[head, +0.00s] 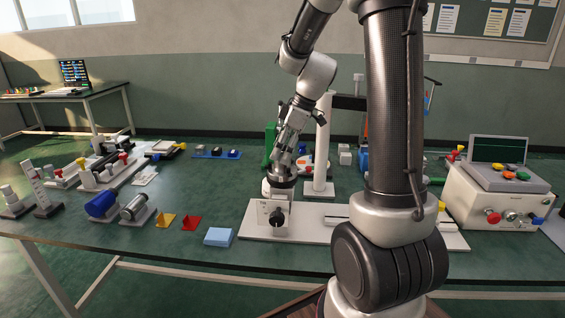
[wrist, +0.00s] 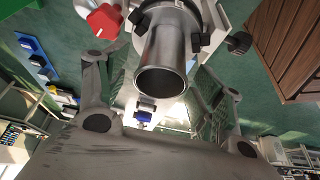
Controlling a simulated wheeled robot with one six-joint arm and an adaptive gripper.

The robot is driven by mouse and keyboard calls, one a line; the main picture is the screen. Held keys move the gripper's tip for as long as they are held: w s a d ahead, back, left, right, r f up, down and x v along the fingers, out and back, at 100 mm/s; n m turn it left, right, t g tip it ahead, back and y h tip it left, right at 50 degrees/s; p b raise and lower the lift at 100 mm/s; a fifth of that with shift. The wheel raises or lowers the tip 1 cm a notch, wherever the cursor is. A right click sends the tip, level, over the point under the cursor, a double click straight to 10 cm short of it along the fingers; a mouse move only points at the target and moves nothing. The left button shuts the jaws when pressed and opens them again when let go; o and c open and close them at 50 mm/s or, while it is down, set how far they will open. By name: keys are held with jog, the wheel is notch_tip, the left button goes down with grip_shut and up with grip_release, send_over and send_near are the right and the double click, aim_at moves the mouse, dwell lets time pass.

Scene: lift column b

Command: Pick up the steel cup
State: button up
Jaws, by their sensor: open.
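The steel cup (wrist: 163,68) shows in the wrist view as a grey metal cylinder, its round open mouth facing the camera. It sits in a dark ring with black knobs. In the head view, the cup (head: 281,169) seems to be the metal piece in the dark ring on top of the white stand (head: 273,218), partly hidden by my gripper. My gripper (head: 287,150) points down just above it. In the wrist view, my fingers are spread on either side of the cup, open and empty. Whether either finger touches it I cannot tell.
A red knob (wrist: 104,20) is close to the cup's left in the wrist view. A white post (head: 322,140) stands just right of my gripper in the head view. A light blue block (head: 218,237) lies left of the stand. A control box (head: 497,197) is at right.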

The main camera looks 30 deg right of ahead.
jog(key=c, duration=1.1)
jog(key=shift+c, duration=0.2)
jog(key=shift+r, duration=0.1)
